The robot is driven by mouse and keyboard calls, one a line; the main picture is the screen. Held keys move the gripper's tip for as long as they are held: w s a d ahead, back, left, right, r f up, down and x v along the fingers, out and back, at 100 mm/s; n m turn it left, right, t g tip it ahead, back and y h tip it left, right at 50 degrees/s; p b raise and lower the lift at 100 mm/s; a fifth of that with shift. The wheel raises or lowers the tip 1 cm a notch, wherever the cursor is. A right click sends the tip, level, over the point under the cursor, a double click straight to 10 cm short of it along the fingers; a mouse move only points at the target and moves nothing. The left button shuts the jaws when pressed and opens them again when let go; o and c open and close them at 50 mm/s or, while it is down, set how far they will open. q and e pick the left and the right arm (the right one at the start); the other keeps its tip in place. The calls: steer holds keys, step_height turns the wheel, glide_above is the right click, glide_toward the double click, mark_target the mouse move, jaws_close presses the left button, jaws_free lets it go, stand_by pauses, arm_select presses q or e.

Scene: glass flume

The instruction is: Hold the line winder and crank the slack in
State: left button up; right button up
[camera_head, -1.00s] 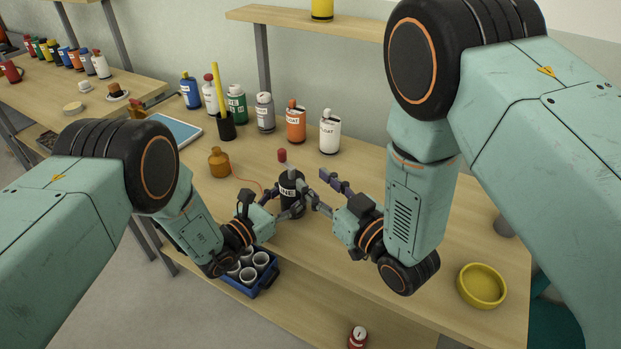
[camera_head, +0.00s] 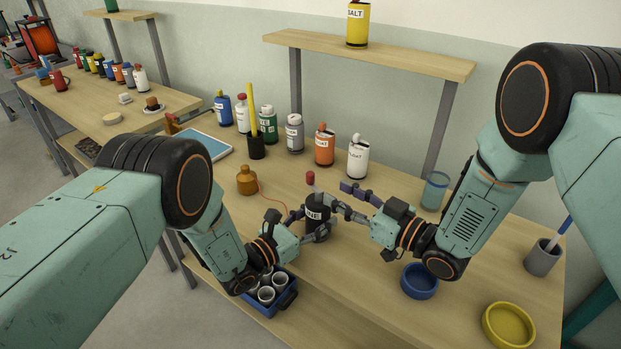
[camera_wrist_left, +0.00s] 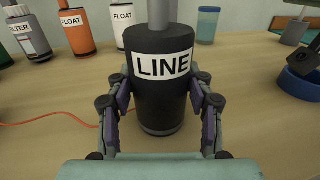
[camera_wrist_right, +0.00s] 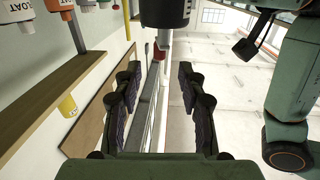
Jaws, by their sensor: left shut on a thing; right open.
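The line winder (camera_head: 317,218) is a black upright cylinder labelled LINE on the wooden bench; it fills the middle of the left wrist view (camera_wrist_left: 160,95). My left gripper (camera_head: 312,228) is shut around its body, one finger on each side. A red crank knob (camera_head: 310,177) stands above its top; it also shows in the right wrist view (camera_wrist_right: 160,52). My right gripper (camera_head: 341,193) is open, just right of the winder's top. In its wrist view the knob appears between the spread fingers, beyond them; I see no contact. An orange line (camera_head: 272,199) runs left from the winder.
A brown bottle (camera_head: 247,181) stands left of the winder. Several bottles, including a white one (camera_head: 358,158), line the bench behind. A blue bowl (camera_head: 419,282) and a yellow bowl (camera_head: 509,326) are at right. A blue crate of cups (camera_head: 272,296) sits below the front edge.

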mark_target(310, 183)
steer(key=x, duration=0.9)
jaws_close()
